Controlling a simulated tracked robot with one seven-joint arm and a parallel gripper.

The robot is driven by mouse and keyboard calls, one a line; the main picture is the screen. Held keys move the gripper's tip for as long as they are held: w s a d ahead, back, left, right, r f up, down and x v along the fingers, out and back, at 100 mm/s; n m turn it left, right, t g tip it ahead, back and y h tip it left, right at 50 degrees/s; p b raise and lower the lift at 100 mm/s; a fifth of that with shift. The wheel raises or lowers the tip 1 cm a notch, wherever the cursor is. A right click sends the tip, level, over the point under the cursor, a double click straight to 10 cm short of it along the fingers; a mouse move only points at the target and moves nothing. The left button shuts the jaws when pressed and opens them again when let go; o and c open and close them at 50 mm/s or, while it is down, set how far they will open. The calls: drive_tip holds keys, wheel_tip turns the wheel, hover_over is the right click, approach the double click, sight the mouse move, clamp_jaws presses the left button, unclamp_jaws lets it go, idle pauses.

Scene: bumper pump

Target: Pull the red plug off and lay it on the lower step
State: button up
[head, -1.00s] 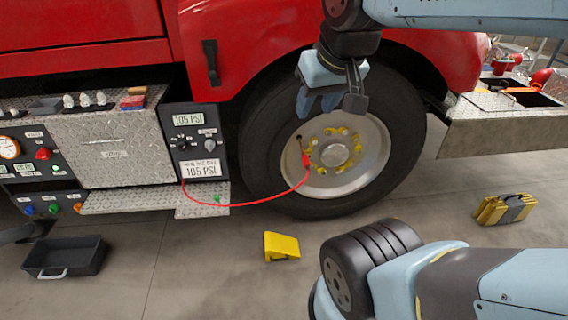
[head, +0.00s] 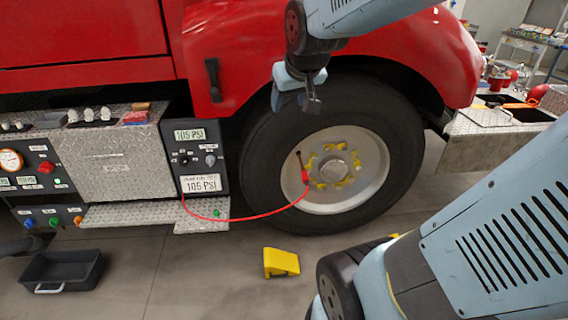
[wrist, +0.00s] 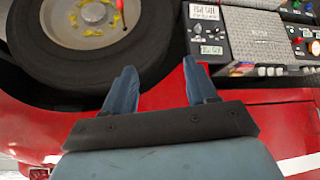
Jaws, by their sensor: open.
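The red plug (head: 305,175) sits at the wheel hub's left side, at the end of a thin red hose that runs to the panel. It also shows small in the wrist view (wrist: 119,5), at the top edge. The lower step (head: 130,213) is a diamond-plate ledge below the panel, with a small green item on its right part. My gripper (head: 296,105) is open and empty, above and slightly left of the plug, in front of the upper tire. In the wrist view my gripper (wrist: 157,85) shows both fingers spread, with nothing between them.
The large tire (head: 270,150) stands under the red fender (head: 400,50). A yellow chock (head: 281,262) and a black bin (head: 62,270) lie on the floor. A control panel (head: 196,150) reading 105 PSI stands above the step's right end.

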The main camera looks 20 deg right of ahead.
drive_tip(key=w+d+f+t, duration=0.2)
drive_tip(key=w+d+f, duration=0.2)
drive_tip(key=w+f, duration=0.45)
drive_tip(key=w+d+f+t+h, duration=0.15)
drive_tip(key=w+d+f, duration=0.35)
drive_tip(key=w, duration=0.7)
drive_tip(key=w+d+f+t+y, duration=0.1)
drive_tip(key=w+d+f+t, duration=0.15)
drive_tip(key=w+f, duration=0.65)
drive_tip(key=m+t+h, duration=0.2)
drive_tip(key=t+h, duration=0.1)
hover_over(307, 181)
drive_tip(key=w+a, duration=0.1)
drive_tip(key=w, duration=0.1)
wheel_tip(307, 181, down, 23)
drive_tip(key=shift+m+t+h, duration=0.45)
drive_tip(key=shift+m+t, duration=0.05)
drive_tip(key=shift+t, duration=0.1)
drive_tip(key=s+f, duration=0.1)
drive_tip(key=f, duration=0.1)
drive_tip(key=s+f, duration=0.3)
drive_tip(key=f, duration=0.2)
drive_tip(key=shift+s+d, duration=0.2)
drive_tip(key=shift+s, duration=0.05)
drive_tip(key=shift+s+a+f, duration=0.2)
drive_tip(key=shift+s+f, duration=0.05)
